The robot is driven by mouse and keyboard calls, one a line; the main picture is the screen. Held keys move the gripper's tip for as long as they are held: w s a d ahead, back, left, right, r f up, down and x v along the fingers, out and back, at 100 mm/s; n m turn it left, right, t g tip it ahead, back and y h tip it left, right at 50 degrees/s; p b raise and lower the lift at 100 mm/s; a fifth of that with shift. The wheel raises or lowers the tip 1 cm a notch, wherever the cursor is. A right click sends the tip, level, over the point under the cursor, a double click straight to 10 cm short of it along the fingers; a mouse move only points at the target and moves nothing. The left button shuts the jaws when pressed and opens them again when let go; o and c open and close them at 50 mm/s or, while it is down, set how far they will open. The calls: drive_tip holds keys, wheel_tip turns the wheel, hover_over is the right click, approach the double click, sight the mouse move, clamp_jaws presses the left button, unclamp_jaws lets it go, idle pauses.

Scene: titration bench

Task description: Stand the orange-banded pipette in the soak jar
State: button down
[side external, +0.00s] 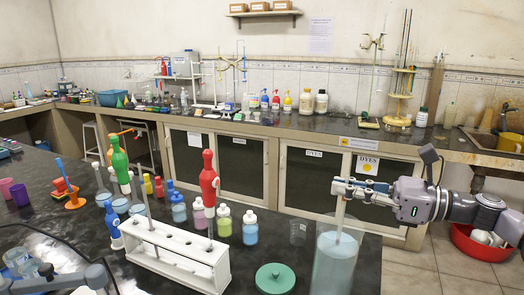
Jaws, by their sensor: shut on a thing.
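My gripper (345,188) comes in from the right and is shut on a pale, slim pipette (339,215). The pipette hangs nearly upright below the fingers. Its orange band cannot be made out at this size. The soak jar (334,273) is a tall clear cylinder with pale blue liquid, at the front right of the dark bench. The pipette's lower part shows within the jar's outline, at its mouth. I cannot tell exactly how deep it reaches or whether it touches the wall.
A green lid (275,278) lies left of the jar.

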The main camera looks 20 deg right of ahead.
drive_tip(key=shift+f, duration=0.75)
idle(0.3)
drive_tip(key=c, duration=1.4)
unclamp_jaws()
drive_tip(key=shift+v, duration=6)
